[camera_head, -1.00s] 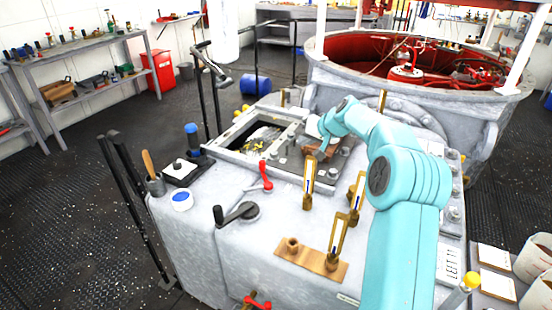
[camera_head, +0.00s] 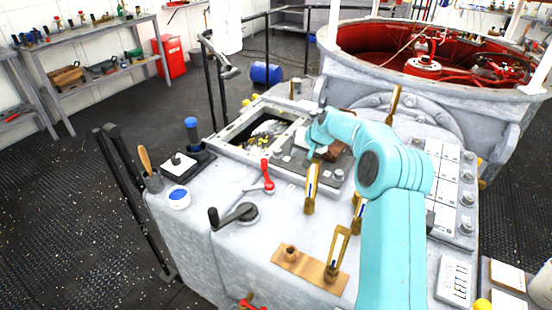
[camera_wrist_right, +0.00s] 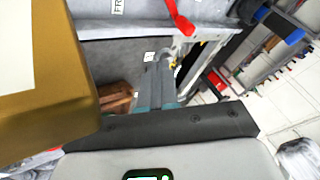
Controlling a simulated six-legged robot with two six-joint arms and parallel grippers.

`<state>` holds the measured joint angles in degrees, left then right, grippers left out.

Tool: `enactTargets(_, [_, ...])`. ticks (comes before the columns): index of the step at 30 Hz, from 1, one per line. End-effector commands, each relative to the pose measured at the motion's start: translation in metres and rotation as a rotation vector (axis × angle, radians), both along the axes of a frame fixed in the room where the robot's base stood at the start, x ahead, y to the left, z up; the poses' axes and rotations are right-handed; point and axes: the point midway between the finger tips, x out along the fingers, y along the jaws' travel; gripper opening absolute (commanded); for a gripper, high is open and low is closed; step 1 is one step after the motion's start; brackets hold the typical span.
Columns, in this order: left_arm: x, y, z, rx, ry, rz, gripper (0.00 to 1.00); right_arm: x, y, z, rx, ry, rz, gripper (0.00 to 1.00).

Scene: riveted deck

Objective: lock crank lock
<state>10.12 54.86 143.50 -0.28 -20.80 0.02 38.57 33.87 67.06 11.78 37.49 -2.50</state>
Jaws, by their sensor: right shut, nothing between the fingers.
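A black crank (camera_head: 235,215) with an upright handle lies on the pale grey housing top, left of centre. A red lever (camera_head: 262,178) on a round base stands just behind it; a red handle also shows at the top of the wrist view (camera_wrist_right: 180,18). My right gripper (camera_head: 310,145) reaches over the dark plate beside the open hatch, behind and right of the crank and apart from it. I cannot tell which part is the lock. My left gripper is not in view.
Upright brass gauges (camera_head: 312,188) stand close to my right arm. A wooden plate (camera_head: 308,270) lies at the front. A brown block (camera_head: 330,150) lies near the gripper. The open hatch (camera_head: 265,133) is left of it. A blue-topped post (camera_head: 192,132) stands at the left.

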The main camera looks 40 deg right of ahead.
Motion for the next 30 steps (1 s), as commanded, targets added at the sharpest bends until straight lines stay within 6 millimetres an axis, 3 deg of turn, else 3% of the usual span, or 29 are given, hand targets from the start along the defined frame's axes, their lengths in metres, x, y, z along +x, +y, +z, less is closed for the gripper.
enactTargets(9, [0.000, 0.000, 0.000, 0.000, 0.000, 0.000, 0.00, 0.000, 0.001, -0.001, 0.001, 0.001, 0.000, 0.00])
enactTargets(14, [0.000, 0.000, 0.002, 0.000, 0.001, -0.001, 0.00, 0.008, 0.000, -0.013, 0.002, 0.003, 0.000, 0.00])
enactTargets(26, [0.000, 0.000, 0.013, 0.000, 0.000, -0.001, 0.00, 0.059, -0.007, -0.080, 0.001, 0.001, -0.001, 0.00])
enactTargets(30, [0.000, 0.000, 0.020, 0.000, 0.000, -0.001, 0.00, 0.078, 0.005, -0.079, -0.001, 0.000, 0.002, 0.00])
